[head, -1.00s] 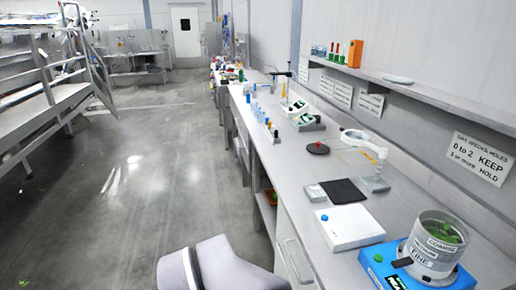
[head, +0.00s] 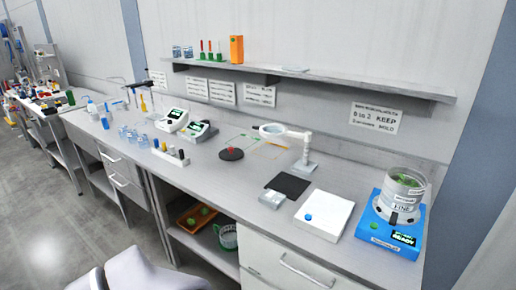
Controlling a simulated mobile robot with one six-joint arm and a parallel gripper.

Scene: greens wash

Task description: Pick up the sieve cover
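A dark round disc with a red knob (head: 231,154) lies flat on the bench near its middle. It looks like the sieve cover. A stack of round sieves (head: 398,201) stands on a blue shaker (head: 380,236) at the right end of the bench. The stack's top is open and green leaves show inside. A pale part of my own arm shows at the bottom left, but my gripper is out of view.
A magnifier lamp (head: 303,152), a black mat (head: 287,186) and a white box with a blue knob (head: 324,215) stand between disc and shaker. Instruments (head: 173,119) and small bottles stand left of the disc. A shelf (head: 330,79) runs above the bench.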

